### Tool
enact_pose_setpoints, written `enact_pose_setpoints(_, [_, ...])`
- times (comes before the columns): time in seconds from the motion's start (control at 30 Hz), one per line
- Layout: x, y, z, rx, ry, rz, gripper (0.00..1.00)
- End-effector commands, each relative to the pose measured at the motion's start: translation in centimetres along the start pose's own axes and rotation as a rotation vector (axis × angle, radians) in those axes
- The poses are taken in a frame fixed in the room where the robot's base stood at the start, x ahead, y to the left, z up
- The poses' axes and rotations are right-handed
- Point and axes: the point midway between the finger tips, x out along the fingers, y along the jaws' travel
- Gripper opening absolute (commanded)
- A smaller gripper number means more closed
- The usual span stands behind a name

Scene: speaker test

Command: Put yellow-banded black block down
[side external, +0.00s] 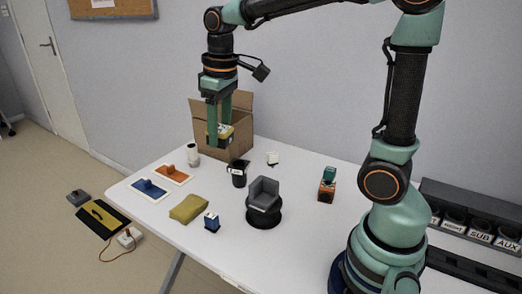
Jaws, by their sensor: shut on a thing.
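My gripper (219,134) hangs in the air above the back left part of the white table (310,225), in front of the open cardboard box (197,143). Its green fingers are shut on a small block (224,131) with yellow and dark parts, which I take for the yellow-banded black block. The fingers hide part of it. The block is held above the tabletop, apart from it.
Below stand a black mug (238,178) and a white cup (193,157). Orange (172,174) and blue (149,189) panels, an olive cloth (188,208), a small blue block (211,223) and a grey chair-shaped thing (264,194) are nearby.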

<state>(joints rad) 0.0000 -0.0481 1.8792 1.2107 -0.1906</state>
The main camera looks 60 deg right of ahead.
Motion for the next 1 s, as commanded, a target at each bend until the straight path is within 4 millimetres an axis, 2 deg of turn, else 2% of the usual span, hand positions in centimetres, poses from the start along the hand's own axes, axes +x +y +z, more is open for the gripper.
enact_pose_setpoints(0.03, [1.2,-0.1,0.8,0.028,-0.005,-0.001,0.00])
enact_pose_setpoints(0.2, [4.5,-0.6,2.9,0.123,-0.004,-0.001,0.00])
enact_pose_setpoints(0.37, [6.3,-0.8,4.2,0.177,-0.003,0.000,0.00])
enact_pose_setpoints(0.83, [6.8,-0.7,4.5,0.195,-0.002,0.000,0.00])
enact_pose_setpoints(0.93, [6.7,0.2,4.5,0.223,-0.005,0.003,0.00])
enact_pose_setpoints(1.0, [6.5,1.6,4.7,0.265,-0.011,0.006,0.00])
